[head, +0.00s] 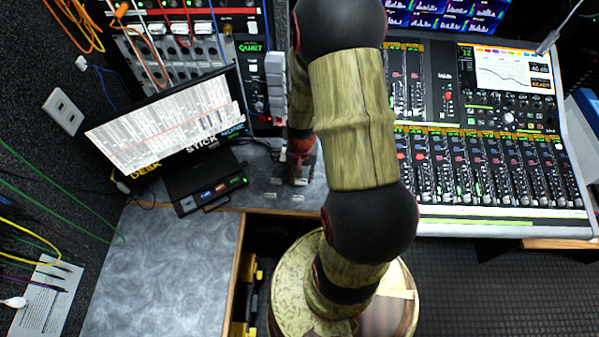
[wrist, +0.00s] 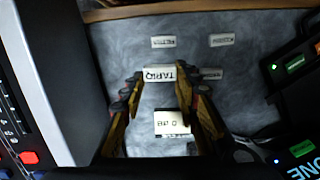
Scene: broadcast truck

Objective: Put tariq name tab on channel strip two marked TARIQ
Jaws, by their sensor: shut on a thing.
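The tariq name tab (wrist: 160,73), a small white tab with dark letters reading TARIQ upside down, is between my fingertips in the wrist view. My gripper (wrist: 158,78) is shut on it, over the grey desk top. In the head view my gripper (head: 300,172) is small and dark beside my arm, low over the desk; I cannot make out the tab there. The mixing console (head: 480,222) with its rows of channel strips stands at the right. My arm hides part of its left side, and no strip marked TARIQ is readable.
Other white tabs (wrist: 163,42) (wrist: 221,40) (wrist: 212,73) lie on the desk (head: 165,265) around my gripper. A larger white label (wrist: 172,122) shows between my fingers. A monitor (head: 165,120) and a dark box (head: 205,190) stand left; a rack (head: 250,70) stands behind.

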